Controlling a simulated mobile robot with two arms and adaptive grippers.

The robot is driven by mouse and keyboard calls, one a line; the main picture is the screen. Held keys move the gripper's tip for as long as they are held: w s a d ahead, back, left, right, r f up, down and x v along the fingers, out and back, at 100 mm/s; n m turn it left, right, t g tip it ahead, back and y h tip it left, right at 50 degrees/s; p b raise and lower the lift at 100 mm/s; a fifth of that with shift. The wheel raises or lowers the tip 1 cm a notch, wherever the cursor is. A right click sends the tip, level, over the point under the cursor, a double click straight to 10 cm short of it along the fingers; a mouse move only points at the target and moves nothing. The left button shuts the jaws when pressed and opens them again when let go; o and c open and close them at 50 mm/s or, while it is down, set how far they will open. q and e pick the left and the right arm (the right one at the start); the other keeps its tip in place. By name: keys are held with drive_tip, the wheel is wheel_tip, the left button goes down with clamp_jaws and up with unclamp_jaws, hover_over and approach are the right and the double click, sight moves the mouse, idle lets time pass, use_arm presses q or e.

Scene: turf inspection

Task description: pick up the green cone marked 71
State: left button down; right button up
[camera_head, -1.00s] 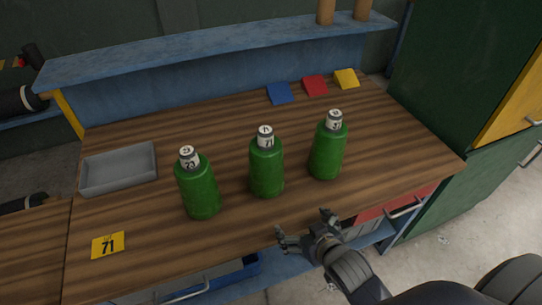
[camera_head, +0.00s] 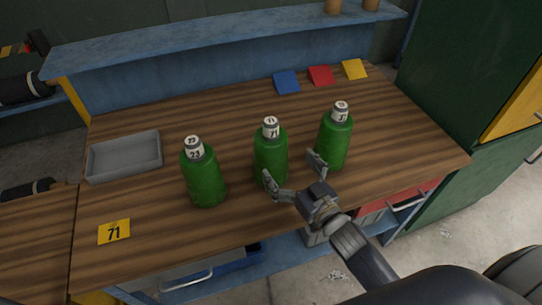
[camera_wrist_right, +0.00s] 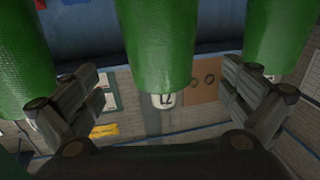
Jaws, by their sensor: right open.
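Three green cones with white labelled tops stand upright in a row on the wooden bench. The middle cone (camera_head: 270,158) reads 71 on its top. The left cone (camera_head: 204,180) reads 23. The right cone (camera_head: 335,145) has a number too small to read surely. My right gripper (camera_head: 292,169) is open and empty, its fingers spread at the front of the middle and right cones. In the right wrist view, the middle cone (camera_wrist_right: 162,45) shows ahead between the two spread fingers (camera_wrist_right: 163,82), apart from both. My left gripper is not in view.
A yellow card marked 71 (camera_head: 114,231) lies at the bench's front left, near a grey tray (camera_head: 124,170). Blue (camera_head: 287,82), red (camera_head: 321,75) and yellow (camera_head: 354,69) cards lie at the back. A blue shelf (camera_head: 225,38) runs behind.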

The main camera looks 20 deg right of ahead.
sight(280, 156)
drive_tip(key=x, duration=0.3)
drive_tip(key=shift+w, duration=0.15)
drive_tip(key=shift+w+a+p, duration=0.1)
drive_tip(key=shift+w+p, duration=0.25)
drive_tip(key=shift+p, duration=0.05)
drive_tip(key=p+x, duration=0.1)
drive_tip(key=x, duration=0.3)
drive_tip(key=shift+w+a+f, duration=0.1)
drive_tip(key=shift+w+a, duration=0.05)
drive_tip(key=shift+w, duration=0.1)
drive_tip(key=shift+c, duration=0.6)
drive_tip(key=c, duration=1.8)
drive_tip(key=shift+c, duration=1)
